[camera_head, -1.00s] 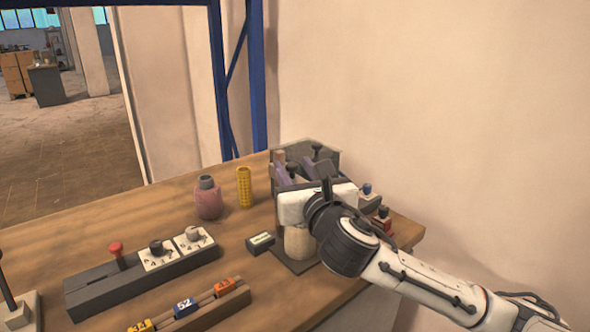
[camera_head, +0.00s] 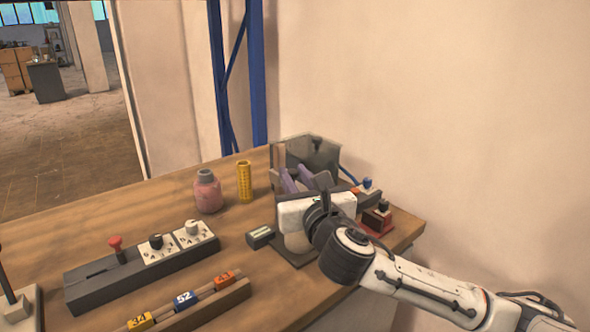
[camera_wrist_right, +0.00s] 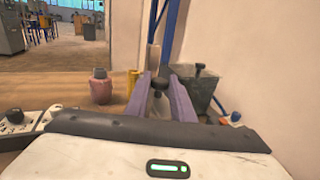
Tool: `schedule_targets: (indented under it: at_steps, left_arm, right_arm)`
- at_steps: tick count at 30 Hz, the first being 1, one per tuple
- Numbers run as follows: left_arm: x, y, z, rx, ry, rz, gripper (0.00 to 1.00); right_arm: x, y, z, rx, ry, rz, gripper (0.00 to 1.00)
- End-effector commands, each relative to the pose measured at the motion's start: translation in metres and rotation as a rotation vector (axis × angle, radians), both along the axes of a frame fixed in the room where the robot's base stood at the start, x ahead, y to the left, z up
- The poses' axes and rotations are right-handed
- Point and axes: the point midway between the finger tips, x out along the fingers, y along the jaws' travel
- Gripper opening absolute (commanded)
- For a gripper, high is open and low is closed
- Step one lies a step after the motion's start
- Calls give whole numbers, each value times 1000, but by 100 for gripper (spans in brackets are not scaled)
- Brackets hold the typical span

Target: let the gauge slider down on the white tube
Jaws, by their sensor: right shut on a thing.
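My right gripper (camera_head: 293,180) reaches away from me over the right of the bench, its purple fingers past its white body. In the right wrist view its fingers (camera_wrist_right: 163,82) flank a dark knob (camera_wrist_right: 158,86), which I take for part of the gauge slider. The gripper is shut on it. A cream-white upright cylinder (camera_head: 296,243), perhaps the white tube, shows under the gripper body on a dark plate (camera_head: 296,261). Its upper part is hidden, so I cannot tell the slider's height on it. My left gripper is out of view.
A grey bin (camera_head: 322,158) stands behind the gripper, and a red block with a black knob (camera_head: 378,216) to its right. A pink bottle (camera_head: 208,192), yellow cylinder (camera_head: 244,181) and small dark box (camera_head: 260,237) stand left. A knobbed panel (camera_head: 140,262) and numbered rack (camera_head: 190,308) lie nearer.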

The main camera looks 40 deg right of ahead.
Motion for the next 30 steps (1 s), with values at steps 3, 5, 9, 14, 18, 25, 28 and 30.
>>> schedule_targets:
  at_steps: [3, 5, 9, 14, 18, 25, 28, 30]
  left_arm:
    - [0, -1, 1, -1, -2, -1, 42]
    - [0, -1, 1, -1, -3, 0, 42]
    - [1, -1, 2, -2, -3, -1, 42]
    - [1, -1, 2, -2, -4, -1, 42]
    - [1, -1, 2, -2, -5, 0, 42]
    - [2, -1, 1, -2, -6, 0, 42]
    - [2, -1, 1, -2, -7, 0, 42]
    - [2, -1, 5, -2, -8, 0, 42]
  right_arm:
    - [0, 0, -1, 1, 3, 0, 9]
    - [0, 0, -1, 1, 2, 0, 32]
    - [0, 0, 0, 0, 1, 0, 38]
    - [0, 0, 0, 1, 1, 0, 38]
    - [-8, 3, 0, -1, 1, 2, 38]
    - [-49, 17, -1, 1, 2, 4, 38]
    - [-68, 23, -1, 0, 2, 3, 38]
    - [-79, 26, 1, 0, 4, 2, 38]
